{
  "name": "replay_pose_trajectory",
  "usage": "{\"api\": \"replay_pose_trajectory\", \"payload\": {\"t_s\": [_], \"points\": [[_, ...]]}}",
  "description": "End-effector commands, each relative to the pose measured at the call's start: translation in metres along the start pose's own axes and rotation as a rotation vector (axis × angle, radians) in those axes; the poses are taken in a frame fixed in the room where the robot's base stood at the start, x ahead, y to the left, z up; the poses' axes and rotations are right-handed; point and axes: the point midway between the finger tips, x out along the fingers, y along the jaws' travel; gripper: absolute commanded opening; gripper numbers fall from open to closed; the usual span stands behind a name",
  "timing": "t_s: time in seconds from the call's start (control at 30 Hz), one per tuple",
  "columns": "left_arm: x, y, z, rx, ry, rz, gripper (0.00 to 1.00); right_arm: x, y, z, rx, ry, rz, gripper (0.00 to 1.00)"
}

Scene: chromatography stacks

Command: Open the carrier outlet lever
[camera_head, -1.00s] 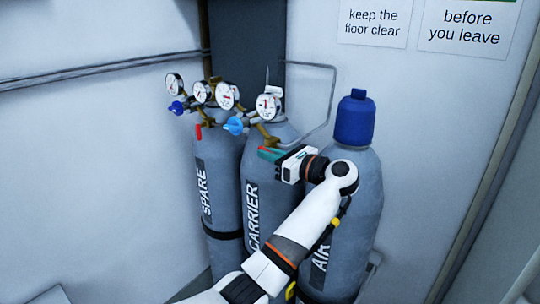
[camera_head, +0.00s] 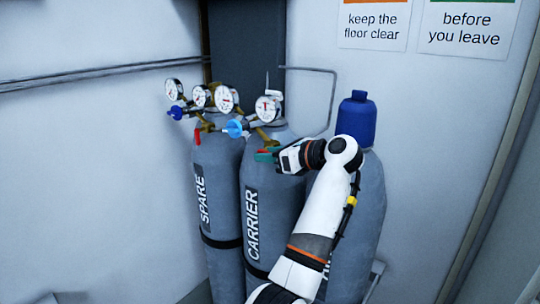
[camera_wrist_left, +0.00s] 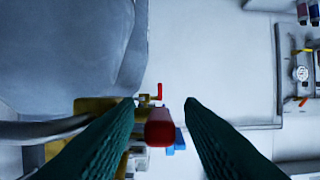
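The carrier cylinder (camera_head: 252,215) stands in the middle of the group, with a brass valve, gauges and a light blue knob (camera_head: 234,128) on top. My left gripper (camera_head: 263,156) is beside the top of this cylinder, its green fingers pointing left. In the left wrist view the fingers are apart (camera_wrist_left: 160,106). A red lever (camera_wrist_left: 160,127) shows between them, nearer the left finger, with a visible gap to the right finger. I cannot tell whether the left finger touches it. In the head view the gripper mostly hides this lever. My right gripper is not in view.
The spare cylinder (camera_head: 214,178) with its own red lever (camera_head: 198,136) stands to the left. The air cylinder (camera_head: 372,205), with a blue cap (camera_head: 356,118), stands right, partly behind my arm. A bent grey pipe (camera_head: 334,95) runs along the wall.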

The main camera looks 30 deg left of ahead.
Motion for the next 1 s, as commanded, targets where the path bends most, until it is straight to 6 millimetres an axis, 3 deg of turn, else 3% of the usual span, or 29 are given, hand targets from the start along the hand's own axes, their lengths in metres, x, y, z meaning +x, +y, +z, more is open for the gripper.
{"api": "replay_pose_trajectory", "payload": {"t_s": [0.27, 0.37, 0.73, 1.0], "points": [[-0.005, 0.001, 0.002, 0.001, -0.001, 0.001, 0.35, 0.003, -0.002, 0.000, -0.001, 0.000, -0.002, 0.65], [-0.018, 0.001, 0.004, 0.000, -0.002, 0.004, 0.35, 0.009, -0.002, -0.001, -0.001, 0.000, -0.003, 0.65], [-0.094, 0.001, 0.003, 0.000, -0.002, 0.004, 0.35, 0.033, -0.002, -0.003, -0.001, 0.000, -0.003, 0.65], [-0.119, 0.000, 0.001, 0.001, -0.001, 0.000, 0.35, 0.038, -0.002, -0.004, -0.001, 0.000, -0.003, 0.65]]}}
